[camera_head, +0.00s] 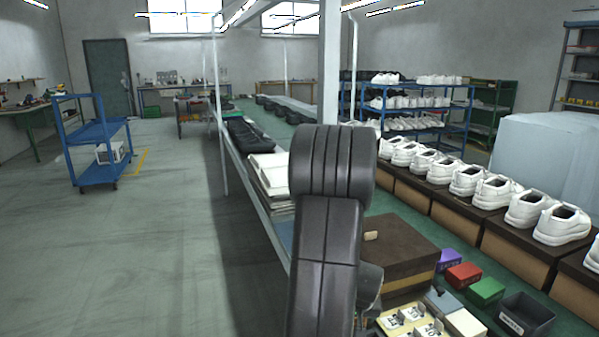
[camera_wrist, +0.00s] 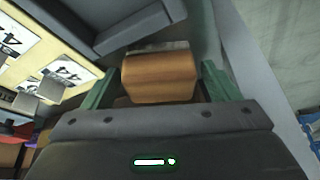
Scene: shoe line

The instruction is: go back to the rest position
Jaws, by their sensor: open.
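My gripper (camera_wrist: 160,74) shows in the wrist view, with its two green fingers apart. An orange-brown block (camera_wrist: 159,80) appears between the fingers; I cannot tell whether it touches either one. In the head view my black arm stands raised in the middle and hides part of the bench. The gripper itself is not clear there; only a grey part shows low behind the arm.
A dark brown box (camera_head: 398,246) with a small tan piece (camera_head: 371,236) on it is right of my arm. Number cards (camera_head: 407,318) and small coloured bins (camera_head: 463,275) lie near it. White shoes (camera_head: 467,180) line the right. The left floor is open around a blue cart (camera_head: 92,133).

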